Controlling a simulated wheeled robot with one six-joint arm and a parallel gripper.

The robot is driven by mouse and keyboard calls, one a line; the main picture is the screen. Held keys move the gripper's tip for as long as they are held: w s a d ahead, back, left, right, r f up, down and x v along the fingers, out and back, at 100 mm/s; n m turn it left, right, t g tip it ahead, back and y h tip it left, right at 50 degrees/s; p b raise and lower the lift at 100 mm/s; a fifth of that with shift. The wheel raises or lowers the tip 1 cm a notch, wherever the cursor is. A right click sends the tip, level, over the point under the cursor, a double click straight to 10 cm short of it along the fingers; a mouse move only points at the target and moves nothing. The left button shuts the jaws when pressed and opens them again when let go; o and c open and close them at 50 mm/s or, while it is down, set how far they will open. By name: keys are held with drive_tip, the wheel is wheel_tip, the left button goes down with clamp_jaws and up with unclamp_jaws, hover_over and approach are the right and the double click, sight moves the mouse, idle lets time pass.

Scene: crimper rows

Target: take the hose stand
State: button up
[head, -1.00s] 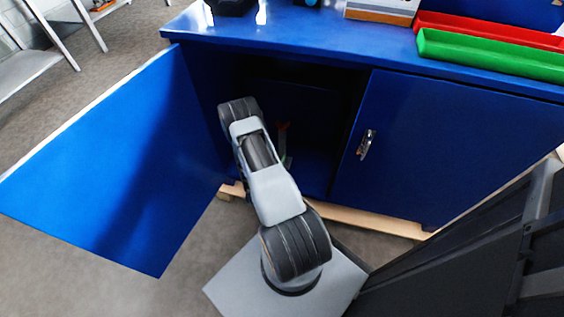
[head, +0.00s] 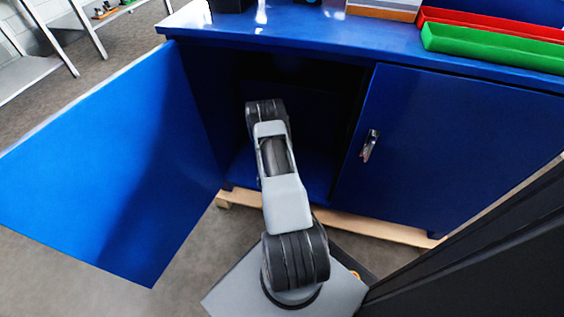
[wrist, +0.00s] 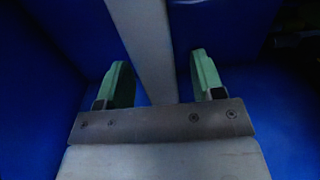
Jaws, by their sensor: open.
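My gripper (wrist: 163,78) shows in the wrist view with its two green fingers apart. A plain grey post (wrist: 146,40), which looks like part of the hose stand, runs from the top edge down between the fingers. Gaps show between the post and both fingers. The post's lower end is hidden behind the gripper's metal plate. In the head view my arm reaches into the open left compartment of the blue cabinet (head: 205,110), and the arm hides my gripper and the stand.
The left cabinet door (head: 100,170) stands wide open. The right door (head: 450,150) is shut, with a metal handle (head: 370,145). A green bin (head: 490,47) and a red bin (head: 480,25) lie on the cabinet top. Dark blue surfaces close in around my gripper.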

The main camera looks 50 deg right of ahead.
drive_tip(key=shift+b+x, duration=0.3)
drive_tip(key=shift+x, duration=1.05)
clamp_jaws()
drive_tip(key=shift+d+r, duration=0.1)
drive_tip(key=shift+r, duration=0.1)
